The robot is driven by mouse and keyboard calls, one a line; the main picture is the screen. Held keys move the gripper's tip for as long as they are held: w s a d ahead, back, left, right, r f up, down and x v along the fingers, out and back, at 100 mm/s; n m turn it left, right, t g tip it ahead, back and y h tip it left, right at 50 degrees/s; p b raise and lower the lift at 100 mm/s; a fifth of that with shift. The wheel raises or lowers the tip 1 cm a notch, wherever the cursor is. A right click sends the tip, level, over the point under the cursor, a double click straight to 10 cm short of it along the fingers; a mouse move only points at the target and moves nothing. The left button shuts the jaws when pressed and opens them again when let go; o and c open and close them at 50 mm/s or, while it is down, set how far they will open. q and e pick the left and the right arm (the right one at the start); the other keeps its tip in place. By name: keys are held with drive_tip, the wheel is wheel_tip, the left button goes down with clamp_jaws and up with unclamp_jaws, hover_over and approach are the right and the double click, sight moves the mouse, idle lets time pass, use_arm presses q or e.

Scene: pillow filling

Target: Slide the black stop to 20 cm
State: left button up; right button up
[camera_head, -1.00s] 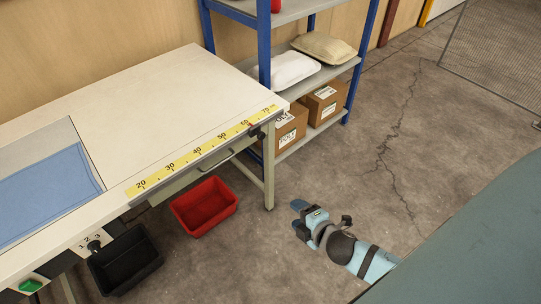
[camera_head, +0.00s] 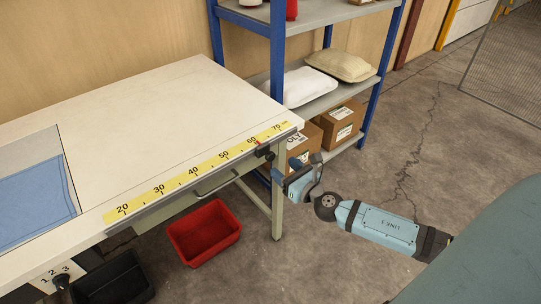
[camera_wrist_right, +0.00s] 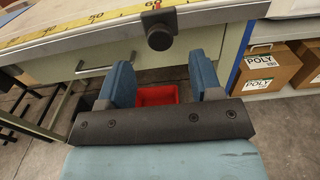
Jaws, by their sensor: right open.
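The black stop (camera_head: 264,152) sits on the front edge of the workbench, its red pointer a little past 60 on the yellow scale (camera_head: 190,174). In the right wrist view the stop's round black knob (camera_wrist_right: 159,37) faces me. My right gripper (camera_head: 291,170) is just in front of the stop, near the bench's right end. In the right wrist view its two blue fingers (camera_wrist_right: 162,70) are apart and empty, with the knob just beyond and between them. The 20 mark is at the scale's left end. My left gripper is out of view.
A red bin (camera_head: 205,232) and a black bin (camera_head: 115,280) stand under the bench's front. A drawer handle (camera_head: 216,184) lies below the scale. A blue-framed shelf (camera_head: 320,100) with pillows and cardboard boxes (camera_head: 340,125) stands close to the right.

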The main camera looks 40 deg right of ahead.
sight(272, 158)
drive_tip(key=w, duration=0.6)
drive_tip(key=shift+w+a, duration=0.3)
drive_tip(key=shift+w, duration=0.1)
clamp_jaws()
